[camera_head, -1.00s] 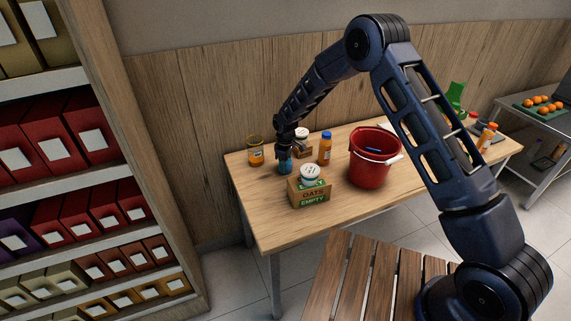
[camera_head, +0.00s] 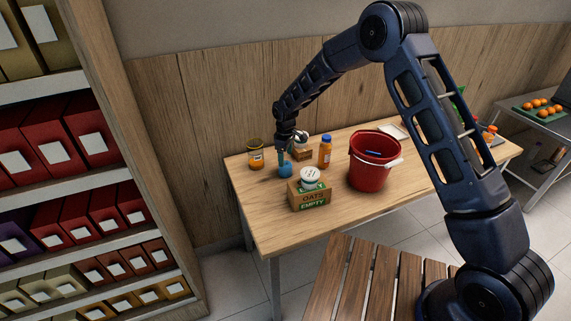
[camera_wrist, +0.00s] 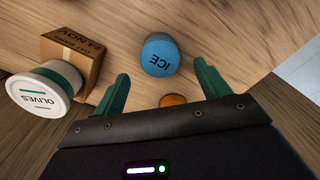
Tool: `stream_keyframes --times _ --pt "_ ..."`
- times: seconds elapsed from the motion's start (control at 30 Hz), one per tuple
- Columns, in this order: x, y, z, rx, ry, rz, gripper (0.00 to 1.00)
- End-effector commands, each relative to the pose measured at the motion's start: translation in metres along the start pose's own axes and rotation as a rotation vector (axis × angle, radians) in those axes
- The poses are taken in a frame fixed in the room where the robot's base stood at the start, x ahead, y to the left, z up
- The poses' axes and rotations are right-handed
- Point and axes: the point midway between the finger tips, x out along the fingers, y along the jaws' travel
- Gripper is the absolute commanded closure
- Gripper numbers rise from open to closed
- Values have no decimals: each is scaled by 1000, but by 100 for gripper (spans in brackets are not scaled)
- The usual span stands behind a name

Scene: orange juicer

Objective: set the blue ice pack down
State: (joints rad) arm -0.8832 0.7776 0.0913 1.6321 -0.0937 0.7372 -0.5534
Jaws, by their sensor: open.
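The blue ice pack (camera_head: 285,171) stands on the wooden table near its far left part. In the wrist view the blue ice pack (camera_wrist: 159,56), marked ICE, shows its round top with bare wood around it. My gripper (camera_head: 285,157) is just above it. Its green fingers are open in the wrist view (camera_wrist: 161,76), one on each side of the ice pack with gaps between, and nothing is held.
An amber jar (camera_head: 255,156) stands left of the ice pack, an orange bottle (camera_head: 325,152) to the right. A red bucket (camera_head: 370,165) stands farther right. The table's front left is clear.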

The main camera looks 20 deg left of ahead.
Motion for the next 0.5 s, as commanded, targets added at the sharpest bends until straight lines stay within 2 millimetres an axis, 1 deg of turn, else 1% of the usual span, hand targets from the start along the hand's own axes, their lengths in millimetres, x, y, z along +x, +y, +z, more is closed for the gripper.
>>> stream_keyframes --times 0.03,0.2,0.33,0.5 --pt "-11 1 0 1 3 2 25" --pt "-37 1 0 1 2 1 25" --pt "-49 0 0 1 1 0 25" --pt "-55 0 0 0 1 0 25"
